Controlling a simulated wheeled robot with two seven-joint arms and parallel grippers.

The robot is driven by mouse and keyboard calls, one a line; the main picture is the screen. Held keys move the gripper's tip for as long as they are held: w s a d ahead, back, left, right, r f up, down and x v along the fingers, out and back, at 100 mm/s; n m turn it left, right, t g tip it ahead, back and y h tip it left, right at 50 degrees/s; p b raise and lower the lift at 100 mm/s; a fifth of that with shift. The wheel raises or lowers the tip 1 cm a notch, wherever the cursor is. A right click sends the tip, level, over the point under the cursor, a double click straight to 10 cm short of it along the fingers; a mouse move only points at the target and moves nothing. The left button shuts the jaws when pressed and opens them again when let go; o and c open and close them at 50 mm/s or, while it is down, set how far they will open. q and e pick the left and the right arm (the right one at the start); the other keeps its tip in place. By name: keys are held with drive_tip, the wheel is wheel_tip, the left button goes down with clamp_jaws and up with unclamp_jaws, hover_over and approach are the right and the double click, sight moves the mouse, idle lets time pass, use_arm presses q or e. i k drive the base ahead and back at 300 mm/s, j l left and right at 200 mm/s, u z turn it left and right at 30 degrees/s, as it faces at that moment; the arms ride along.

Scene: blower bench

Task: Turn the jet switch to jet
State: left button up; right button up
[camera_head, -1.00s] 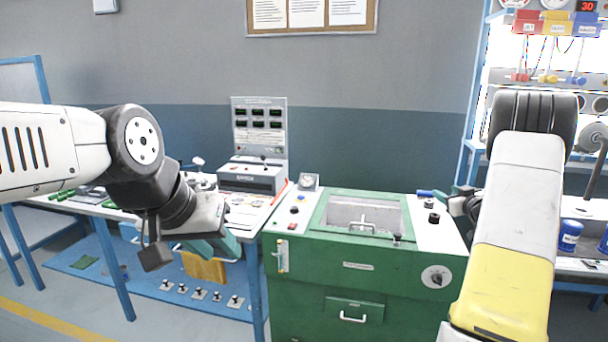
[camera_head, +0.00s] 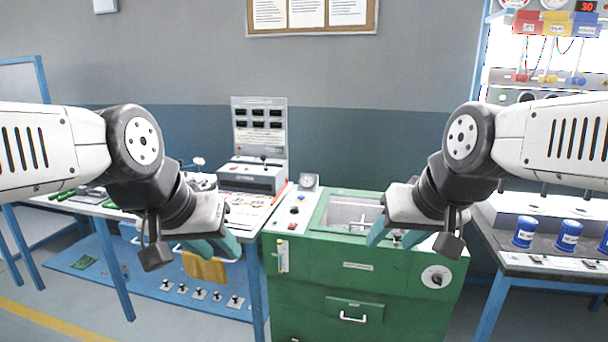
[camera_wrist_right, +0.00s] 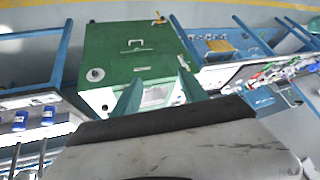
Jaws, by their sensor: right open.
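The green machine (camera_head: 318,290) stands in the middle with a window and a pale top panel. A round dial switch (camera_head: 436,277) with a white face and dark knob is on its front at the right; I cannot read its marks. It also shows in the right wrist view (camera_wrist_right: 95,75). My right gripper (camera_head: 398,243) is open and empty over the machine's right part, above and left of the dial, not touching it. It hides the right panel's black knobs. My left gripper (camera_head: 212,246) is open and empty, left of the machine above the blue bench's front edge.
A grey instrument box (camera_head: 250,178) with a display board stands on the left bench. The right bench holds several blue cans (camera_head: 568,236). The floor before the machine's right front is clear.

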sight(437, 279)
drive_tip(key=l+z, duration=0.1)
drive_tip(key=z, duration=0.25)
drive_tip(key=i+l+z, duration=0.1)
drive_tip(key=z, duration=0.55)
drive_tip(key=i+l, duration=0.05)
